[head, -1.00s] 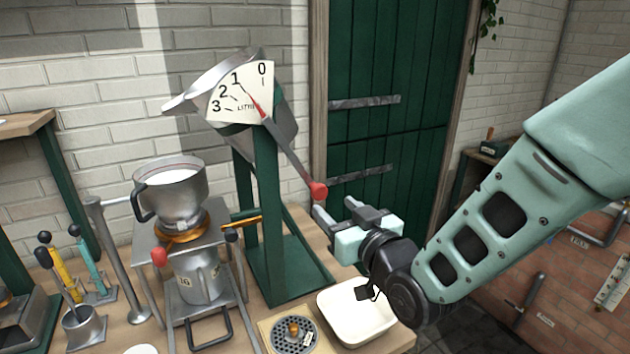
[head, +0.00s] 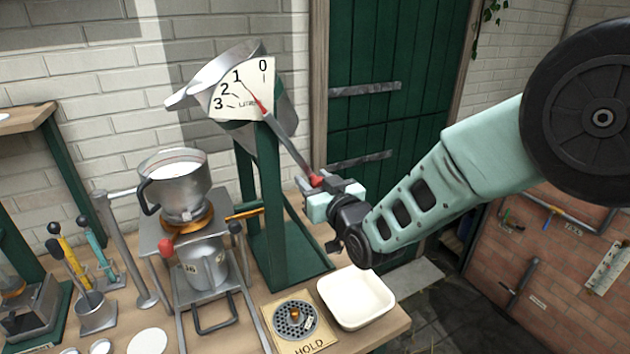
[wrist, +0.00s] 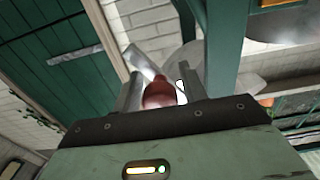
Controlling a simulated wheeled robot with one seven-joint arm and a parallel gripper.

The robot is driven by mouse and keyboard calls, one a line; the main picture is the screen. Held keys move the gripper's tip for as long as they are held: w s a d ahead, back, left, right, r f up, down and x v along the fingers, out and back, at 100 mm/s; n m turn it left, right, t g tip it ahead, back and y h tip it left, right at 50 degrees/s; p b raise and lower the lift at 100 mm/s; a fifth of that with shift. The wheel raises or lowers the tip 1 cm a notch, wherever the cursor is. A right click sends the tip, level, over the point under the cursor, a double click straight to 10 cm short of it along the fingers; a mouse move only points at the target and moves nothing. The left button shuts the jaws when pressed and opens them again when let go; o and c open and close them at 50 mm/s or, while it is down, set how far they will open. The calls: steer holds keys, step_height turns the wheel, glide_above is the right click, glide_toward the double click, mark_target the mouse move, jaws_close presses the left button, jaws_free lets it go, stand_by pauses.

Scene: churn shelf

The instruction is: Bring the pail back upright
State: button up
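The metal pail (head: 215,72) hangs tilted in a green stand (head: 270,215), its spout to the left. A white dial (head: 243,90) marked 0 to 3 is in front of it, with the red needle near 1. A lever (head: 290,145) slopes down right from the dial to a red knob (head: 316,181). My gripper (head: 320,184) is at the knob. In the wrist view, the knob (wrist: 160,93) lies between my gripper's fingers (wrist: 161,92), which look open with small gaps at its sides. Contact is hard to tell.
A handled metal pot (head: 175,185) of white liquid stands left of the stand, above a metal can (head: 205,264). A white tray (head: 378,318) and a drain plate marked HOLD (head: 310,346) are at the bench front. A green door (head: 385,130) is behind.

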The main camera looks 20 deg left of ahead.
mark_target(271, 193)
jaws_close()
steer(key=s+a+f+m+b, duration=0.1)
steer(key=b, duration=0.2)
steer(key=s+a+m+b, duration=0.1)
steer(key=s+m+b, duration=0.1)
steer(key=s+a+f+m+b, duration=0.1)
steer(key=a+b, duration=0.1)
steer(key=b, duration=0.1)
steer(key=shift+s+f+m+b, duration=0.3)
steer(key=shift+s+b, duration=0.05)
steer(key=shift+s, duration=0.05)
steer(key=shift+s+a+r+m+b, duration=0.2)
steer(key=shift+s+a+m+b, duration=0.6)
steer(key=shift+s+b, duration=0.15)
steer(key=shift+o, duration=1.9)
jaws_free()
steer(key=b+v, duration=0.4)
steer(key=v, duration=1.3)
steer(key=shift+s+b, duration=0.2)
steer(key=shift+b, duration=0.15)
steer(key=shift+d, duration=0.15)
